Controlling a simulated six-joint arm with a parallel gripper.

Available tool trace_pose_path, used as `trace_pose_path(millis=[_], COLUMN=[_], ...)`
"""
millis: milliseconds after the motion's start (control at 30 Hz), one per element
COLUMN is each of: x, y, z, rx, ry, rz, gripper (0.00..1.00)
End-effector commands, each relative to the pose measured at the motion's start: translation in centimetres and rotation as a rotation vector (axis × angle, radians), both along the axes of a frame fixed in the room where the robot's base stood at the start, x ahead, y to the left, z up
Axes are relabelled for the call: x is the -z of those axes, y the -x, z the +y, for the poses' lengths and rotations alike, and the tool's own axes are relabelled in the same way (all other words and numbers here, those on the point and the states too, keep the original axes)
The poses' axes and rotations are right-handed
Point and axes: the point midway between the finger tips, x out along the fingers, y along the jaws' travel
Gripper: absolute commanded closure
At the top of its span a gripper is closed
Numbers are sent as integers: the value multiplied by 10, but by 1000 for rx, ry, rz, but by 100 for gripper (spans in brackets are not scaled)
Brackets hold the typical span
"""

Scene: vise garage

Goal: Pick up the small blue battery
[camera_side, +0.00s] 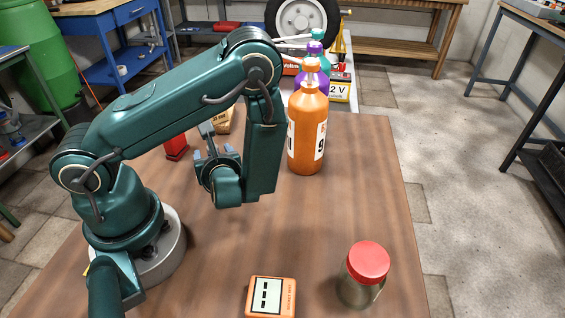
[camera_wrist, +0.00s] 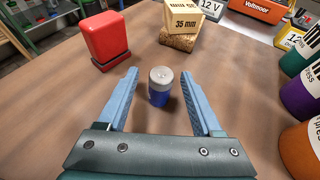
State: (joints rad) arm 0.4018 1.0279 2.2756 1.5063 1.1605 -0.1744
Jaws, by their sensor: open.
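The small blue battery (camera_wrist: 160,88) stands upright on the brown table in the wrist view, with a silver-grey top and a blue lower body. My gripper (camera_wrist: 160,80) is open, with one light blue finger on each side of the battery and a gap between each finger and it. In the side view my gripper (camera_side: 213,140) is over the table, left of the orange bottle. I cannot make out the battery in the side view, where my arm and gripper cover that area.
A red block-shaped thing (camera_wrist: 104,38) and a cork-based box marked 35 mm (camera_wrist: 181,28) stand beyond the battery. An orange bottle (camera_side: 308,125) stands to the right. A red-lidded jar (camera_side: 364,273) and orange meter (camera_side: 271,297) are at the front. The table's middle (camera_side: 320,220) is clear.

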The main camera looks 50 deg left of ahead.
Motion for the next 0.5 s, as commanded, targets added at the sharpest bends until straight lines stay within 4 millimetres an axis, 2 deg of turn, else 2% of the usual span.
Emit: trace_pose_path(millis=[167, 200, 333, 500], x=[0, 0, 0, 0], y=[0, 0, 0, 0], z=[0, 0, 0, 0], rx=[0, 0, 0, 0], ry=[0, 0, 0, 0], rz=[0, 0, 0, 0], gripper=[33, 48, 98, 100])
